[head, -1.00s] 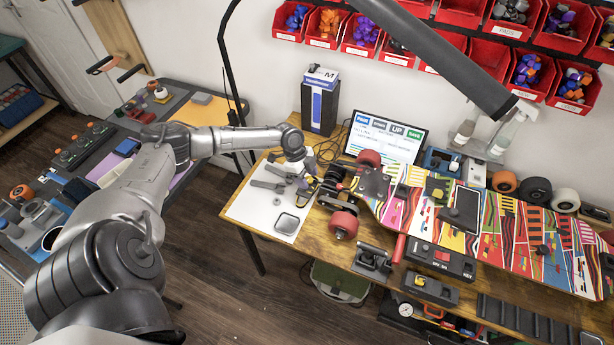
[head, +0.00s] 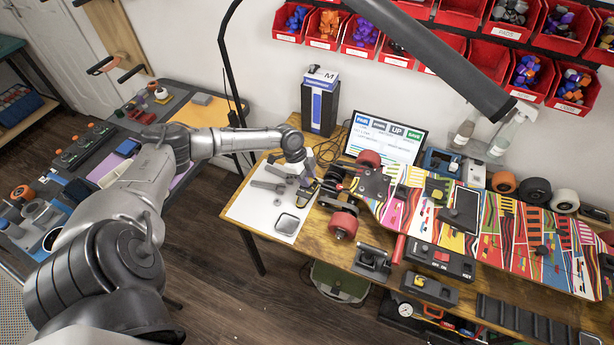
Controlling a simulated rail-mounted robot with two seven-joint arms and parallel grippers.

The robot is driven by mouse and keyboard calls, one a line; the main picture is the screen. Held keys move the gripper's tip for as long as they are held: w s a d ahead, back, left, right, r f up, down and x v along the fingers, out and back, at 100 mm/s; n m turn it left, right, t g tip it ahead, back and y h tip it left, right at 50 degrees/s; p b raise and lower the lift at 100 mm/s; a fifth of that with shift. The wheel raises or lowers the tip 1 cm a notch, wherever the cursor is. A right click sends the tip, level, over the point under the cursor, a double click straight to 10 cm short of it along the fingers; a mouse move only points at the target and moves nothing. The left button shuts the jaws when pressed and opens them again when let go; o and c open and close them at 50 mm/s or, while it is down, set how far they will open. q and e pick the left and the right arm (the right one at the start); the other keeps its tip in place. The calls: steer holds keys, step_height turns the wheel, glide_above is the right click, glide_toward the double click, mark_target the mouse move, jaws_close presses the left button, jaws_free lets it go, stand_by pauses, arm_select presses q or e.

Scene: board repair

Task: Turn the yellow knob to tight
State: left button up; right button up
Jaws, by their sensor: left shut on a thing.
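The colourful skateboard deck (head: 400,212) lies on the wooden bench with its truck and red wheels at the left end. My left gripper (head: 311,191) is at the outer left end of this truck, pointing down, and is shut on a small part there. A bit of yellow shows at the fingertips, which fits the yellow knob, but the fingers and wrist hide most of it. The knob's turn position is too small to read. A separate black-and-yellow piece (head: 437,190) sits on the deck. My right gripper is not in view.
A white mat (head: 250,212) with grey tools and a small dark-rimmed tray (head: 287,224) lies left of the truck. A monitor (head: 386,138) and a blue-white box (head: 320,103) stand behind. A dark lamp arm (head: 430,52) hangs overhead.

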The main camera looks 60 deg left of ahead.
arm_select(q)
steer(key=n+y+p, duration=0.1)
steer(key=n+p, duration=0.2)
steer(key=p, duration=0.1)
steer(key=n+t+y+p, duration=0.1)
steer(key=n+p, duration=0.2)
steer(key=p, duration=0.1)
steer(key=n+t+y+p, duration=0.1)
steer(key=n+p, duration=0.2)
steer(key=p, duration=0.1)
steer(key=shift+s+d+r+p, duration=0.15)
steer(key=shift+d+r+p, duration=0.1)
steer(key=shift+d+p, duration=0.05)
steer(key=shift+f+n+y+p, duration=0.2)
steer(key=shift+n+y+p, duration=0.2)
steer(key=shift+n+p, duration=0.85)
steer(key=o, duration=0.9)
steer(key=p+v, duration=0.1)
steer(key=v, duration=1.2)
steer(key=shift+s+r, duration=0.2)
steer(key=shift+r, duration=0.05)
